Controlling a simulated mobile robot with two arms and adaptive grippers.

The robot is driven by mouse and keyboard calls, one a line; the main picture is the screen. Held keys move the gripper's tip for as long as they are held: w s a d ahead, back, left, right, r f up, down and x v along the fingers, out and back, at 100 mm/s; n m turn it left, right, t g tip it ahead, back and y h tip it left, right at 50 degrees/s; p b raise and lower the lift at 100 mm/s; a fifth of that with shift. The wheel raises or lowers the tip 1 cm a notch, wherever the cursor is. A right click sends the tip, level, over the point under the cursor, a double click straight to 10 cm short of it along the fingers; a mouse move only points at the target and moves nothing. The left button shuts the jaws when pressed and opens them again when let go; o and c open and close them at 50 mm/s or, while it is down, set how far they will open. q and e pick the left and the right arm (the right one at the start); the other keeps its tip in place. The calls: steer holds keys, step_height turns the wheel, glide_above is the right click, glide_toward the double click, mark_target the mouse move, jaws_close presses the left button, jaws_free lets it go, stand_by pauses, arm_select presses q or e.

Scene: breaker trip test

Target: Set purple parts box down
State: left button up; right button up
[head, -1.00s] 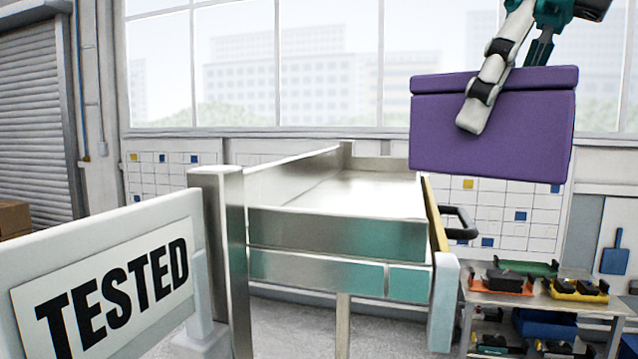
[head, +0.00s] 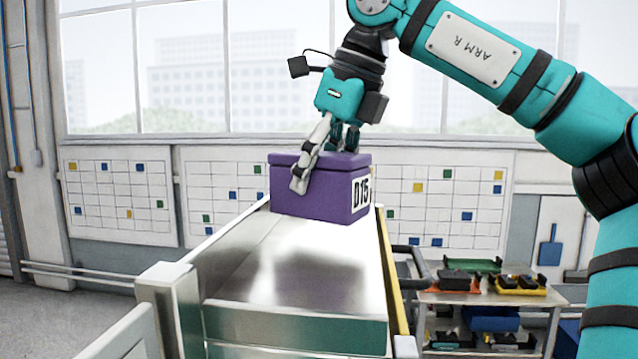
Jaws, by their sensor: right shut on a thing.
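The purple parts box (head: 325,203) is lidded and carries a label reading D15 on its right end. My right gripper (head: 318,172) is shut on the box from above, with a pale finger against its near face. The box is upright over the far part of a metal-topped bench (head: 230,262). A dark reflection shows on the metal below it. I cannot tell whether its base touches the metal. My left gripper is not in view.
A yellow edge strip (head: 391,275) and a dark handle (head: 412,262) run along the bench's right side. A cart (head: 470,297) with several parts stands to the right. A metal post (head: 168,290) rises at the bench's near left corner. The near metal top is bare.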

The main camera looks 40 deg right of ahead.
mark_target(322, 197)
steer(key=shift+s+f+p, duration=0.2)
steer(key=shift+s+f, duration=0.05)
steer(key=shift+f, duration=0.25)
steer(key=shift+s+f+p, duration=0.2)
steer(key=shift+f, duration=0.25)
steer(key=shift+w+f, duration=0.1)
steer(key=shift+f, duration=0.55)
steer(key=shift+w+d, duration=0.1)
steer(key=shift+f, duration=0.1)
steer(key=o, duration=1.5)
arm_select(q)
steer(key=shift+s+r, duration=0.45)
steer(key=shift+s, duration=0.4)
